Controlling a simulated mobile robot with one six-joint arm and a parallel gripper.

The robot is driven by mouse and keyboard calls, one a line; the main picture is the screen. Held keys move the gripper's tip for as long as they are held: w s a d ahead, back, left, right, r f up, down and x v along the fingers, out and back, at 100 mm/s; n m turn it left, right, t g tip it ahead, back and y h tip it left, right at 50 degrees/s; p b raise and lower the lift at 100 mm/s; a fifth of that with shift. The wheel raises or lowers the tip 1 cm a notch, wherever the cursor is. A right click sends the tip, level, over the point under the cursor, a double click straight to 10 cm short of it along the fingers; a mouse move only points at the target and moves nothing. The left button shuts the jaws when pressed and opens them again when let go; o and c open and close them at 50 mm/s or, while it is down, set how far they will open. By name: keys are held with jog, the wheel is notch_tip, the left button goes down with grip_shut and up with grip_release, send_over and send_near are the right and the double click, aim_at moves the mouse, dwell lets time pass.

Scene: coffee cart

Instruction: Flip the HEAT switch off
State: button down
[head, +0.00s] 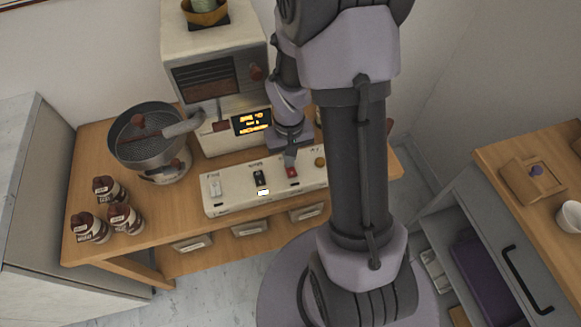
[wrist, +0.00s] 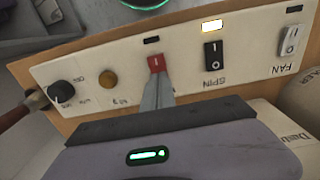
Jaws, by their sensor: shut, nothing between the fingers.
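The white switch panel (head: 236,201) lies along the front of the wooden cart. The red switch (wrist: 156,62) sits between the black SPIN switch (wrist: 213,54) and a brown button; its label is hidden behind my fingers. The small indicator beside the red switch (wrist: 151,40) is dark. My gripper (wrist: 158,82) is shut and empty, with its fingertips right at the red switch's edge. I cannot tell whether they press on it. In the head view the red switch (head: 293,173) shows just beside the fingertips.
The SPIN indicator (wrist: 212,26) is lit. The white FAN switch (wrist: 289,41) has a dark indicator. A brown button (wrist: 108,79) and black knob (wrist: 62,92) share the panel. A metal pan (head: 150,150), brown jars (head: 125,220) and a machine with a lit display (head: 251,122) stand nearby.

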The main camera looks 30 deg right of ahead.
notch_tip(320, 180, up, 6)
jog(key=p, duration=0.4)
jog(key=shift+r+p, duration=0.25)
jog(key=shift+p, duration=0.1)
jog(key=s+a+r+t, duration=0.15)
jog(key=a+r, duration=0.25)
jog(key=r, duration=0.4)
jog(key=s+a+r+t, duration=0.1)
jog(key=a+r+t, duration=0.15)
jog(key=r, duration=0.55)
jog(key=s+a+r+m+t+y, duration=0.1)
jog(key=s+a+r+y, duration=0.1)
jog(key=s+a+r, duration=0.6)
jog(key=shift+s+r+t, duration=0.4)
jog(key=shift+r, duration=0.1)
